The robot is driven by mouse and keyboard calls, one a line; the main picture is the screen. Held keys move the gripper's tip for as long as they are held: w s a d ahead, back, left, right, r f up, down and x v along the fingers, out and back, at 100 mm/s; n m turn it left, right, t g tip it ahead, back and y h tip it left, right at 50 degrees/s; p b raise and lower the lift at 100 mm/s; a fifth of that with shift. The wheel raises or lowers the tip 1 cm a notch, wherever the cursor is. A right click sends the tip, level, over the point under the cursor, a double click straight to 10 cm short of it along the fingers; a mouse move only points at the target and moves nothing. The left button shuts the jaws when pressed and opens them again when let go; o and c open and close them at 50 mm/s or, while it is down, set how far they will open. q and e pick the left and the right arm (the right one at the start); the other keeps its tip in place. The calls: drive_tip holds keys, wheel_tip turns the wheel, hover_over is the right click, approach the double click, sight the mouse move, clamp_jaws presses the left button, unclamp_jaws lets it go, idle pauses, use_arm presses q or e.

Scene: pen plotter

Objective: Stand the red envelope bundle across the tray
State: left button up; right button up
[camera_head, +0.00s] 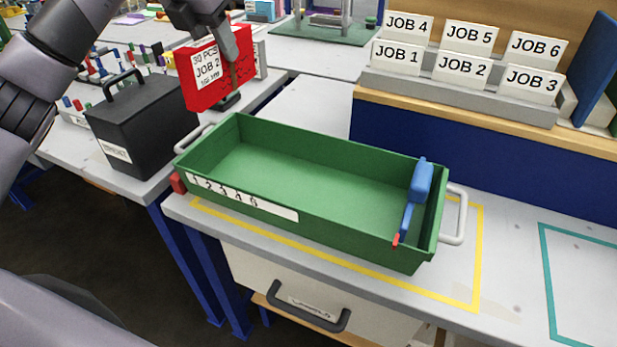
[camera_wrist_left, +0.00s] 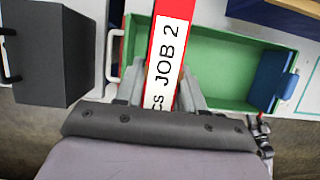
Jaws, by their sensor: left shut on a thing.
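The red envelope bundle (camera_head: 207,77) has a white label reading "30 PCS JOB 2". My left gripper (camera_head: 232,72) is shut on it and holds it in the air, upright, behind and left of the tray's left end in the head view. In the left wrist view the bundle (camera_wrist_left: 168,45) stands between the fingers of my left gripper (camera_wrist_left: 160,88). The green tray (camera_head: 330,228) lies on the bench, numbered along its front wall. A blue sliding piece (camera_head: 421,180) with a red tip stands near its right end; the rest of the tray floor is empty. My right gripper is not in view.
A dark box with a handle (camera_head: 140,125) stands left of the tray. A rack of job cards (camera_head: 460,86) is behind it. Yellow tape (camera_head: 375,278) borders the tray's place. A drawer handle (camera_head: 305,312) juts out below.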

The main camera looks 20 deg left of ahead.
sight(208, 101)
use_arm(q)
wheel_tip(208, 101, down, 20)
drive_tip(key=shift+s+a+r+b, duration=0.1)
drive_tip(key=shift+r+b, duration=0.05)
drive_tip(key=shift+b, duration=0.65)
drive_tip(key=o, duration=1.2)
drive_tip(key=shift+c, duration=0.2)
drive_tip(key=shift+r, duration=0.25)
drive_tip(key=v, duration=1.1)
drive_tip(key=shift+s+r, duration=0.25)
